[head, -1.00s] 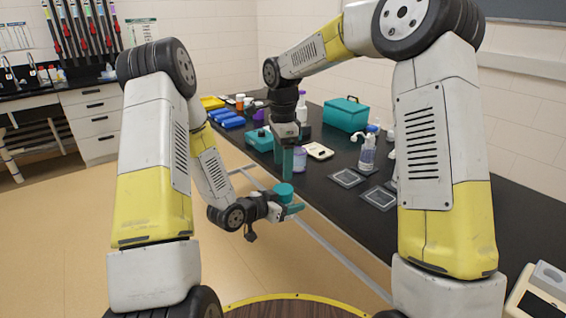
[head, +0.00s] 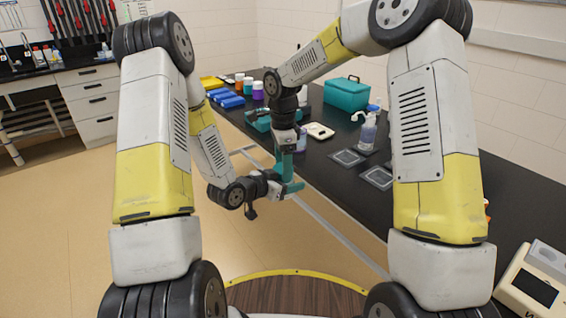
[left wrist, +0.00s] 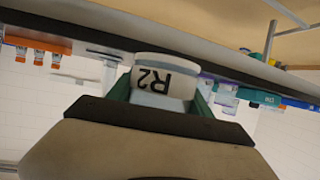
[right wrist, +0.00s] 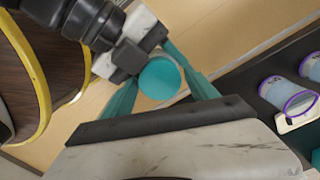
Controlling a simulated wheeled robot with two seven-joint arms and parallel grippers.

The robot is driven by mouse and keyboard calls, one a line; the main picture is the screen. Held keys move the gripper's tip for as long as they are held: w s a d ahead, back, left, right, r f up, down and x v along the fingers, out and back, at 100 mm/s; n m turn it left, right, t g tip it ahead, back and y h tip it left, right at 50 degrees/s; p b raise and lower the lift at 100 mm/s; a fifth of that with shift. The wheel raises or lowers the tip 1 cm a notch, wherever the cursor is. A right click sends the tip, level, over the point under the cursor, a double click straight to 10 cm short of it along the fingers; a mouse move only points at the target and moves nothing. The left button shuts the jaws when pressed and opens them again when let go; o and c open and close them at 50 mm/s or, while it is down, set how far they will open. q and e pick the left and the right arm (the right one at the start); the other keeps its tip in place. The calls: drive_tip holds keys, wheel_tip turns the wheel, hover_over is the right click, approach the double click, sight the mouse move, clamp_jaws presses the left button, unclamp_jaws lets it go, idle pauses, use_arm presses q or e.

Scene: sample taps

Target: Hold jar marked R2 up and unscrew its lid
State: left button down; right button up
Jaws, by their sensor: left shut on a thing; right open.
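The jar marked R2 (left wrist: 153,78) is held in my left gripper (head: 291,188); in the left wrist view its label appears upside down between the teal fingers. Its round teal lid (right wrist: 160,78) shows from above in the right wrist view. My right gripper (head: 286,163) points down over the jar and is open. Its fingers (right wrist: 158,75) lie on either side of the lid in the right wrist view; contact cannot be told. In the head view the jar and lid are mostly hidden behind the grippers.
The black bench to the right carries a teal box (head: 346,94), a dispenser bottle (head: 367,132), dark square mats (head: 347,158) and blue racks (head: 231,101). Purple-rimmed containers (right wrist: 297,104) stand near the bench edge. The jar is held over the floor in front of the bench.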

drive_tip(key=c, duration=1.3)
drive_tip(key=n, duration=0.6)
drive_tip(key=shift+n, duration=0.4)
drive_tip(key=n, duration=0.6)
drive_tip(key=o, duration=1.5)
drive_tip(key=shift+r, duration=0.15)
